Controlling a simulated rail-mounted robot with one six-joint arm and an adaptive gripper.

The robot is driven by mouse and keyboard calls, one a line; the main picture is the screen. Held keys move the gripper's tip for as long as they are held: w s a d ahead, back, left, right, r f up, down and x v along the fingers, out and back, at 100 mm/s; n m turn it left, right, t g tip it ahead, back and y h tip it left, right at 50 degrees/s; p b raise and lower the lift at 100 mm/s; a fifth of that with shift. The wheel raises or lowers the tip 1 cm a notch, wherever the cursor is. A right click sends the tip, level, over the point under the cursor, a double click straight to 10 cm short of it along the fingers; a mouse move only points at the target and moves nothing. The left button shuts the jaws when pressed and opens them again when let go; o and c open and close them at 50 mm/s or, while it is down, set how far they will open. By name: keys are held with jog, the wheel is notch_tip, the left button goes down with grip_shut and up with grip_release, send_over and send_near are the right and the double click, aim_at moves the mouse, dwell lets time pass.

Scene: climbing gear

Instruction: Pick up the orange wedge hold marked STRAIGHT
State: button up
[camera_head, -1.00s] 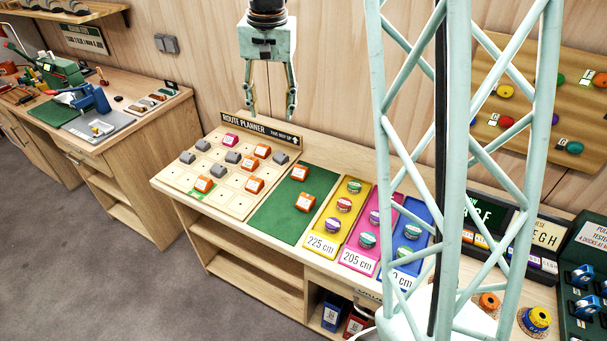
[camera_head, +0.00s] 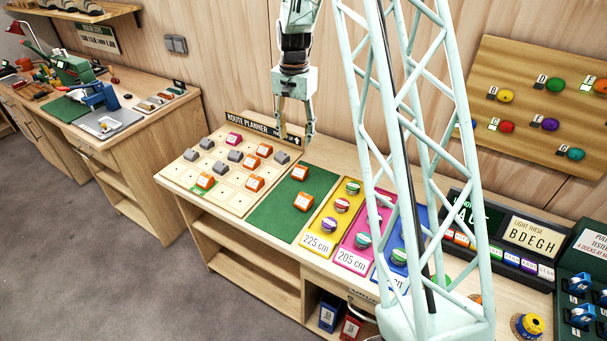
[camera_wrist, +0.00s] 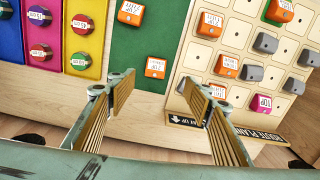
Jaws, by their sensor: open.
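Orange wedge holds with white labels show in two places, and the lettering is too small to read, so I cannot tell which is marked STRAIGHT. On the green mat (camera_head: 268,218) lie two, a rear one (camera_head: 300,172) and a front one (camera_head: 304,202). In the wrist view these are the near one (camera_wrist: 155,67) and the far one (camera_wrist: 130,13). Several more orange holds (camera_head: 254,183) sit on the route planner board (camera_head: 232,203). My gripper (camera_head: 296,132) is open and empty above the counter's back, behind the mat; its fingers also show in the wrist view (camera_wrist: 162,88).
Grey holds (camera_head: 235,156) and a pink one (camera_head: 233,138) sit on the board. The upright ROUTE PLANNER sign (camera_head: 262,127) stands close to my gripper. Yellow (camera_head: 318,241), pink and blue mats with round holds lie right of the green mat.

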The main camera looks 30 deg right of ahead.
jog(key=d+f, duration=0.2)
jog(key=f, duration=0.1)
jog(key=shift+w+f+m, duration=0.2)
jog(key=shift+m, duration=0.1)
send_over(300, 169)
jog(key=shift+f, duration=4.3)
jog(key=shift+f, duration=0.15)
jog(key=shift+f, duration=2.45)
jog(key=shift+c, duration=0.7)
jog(key=c, duration=0.8)
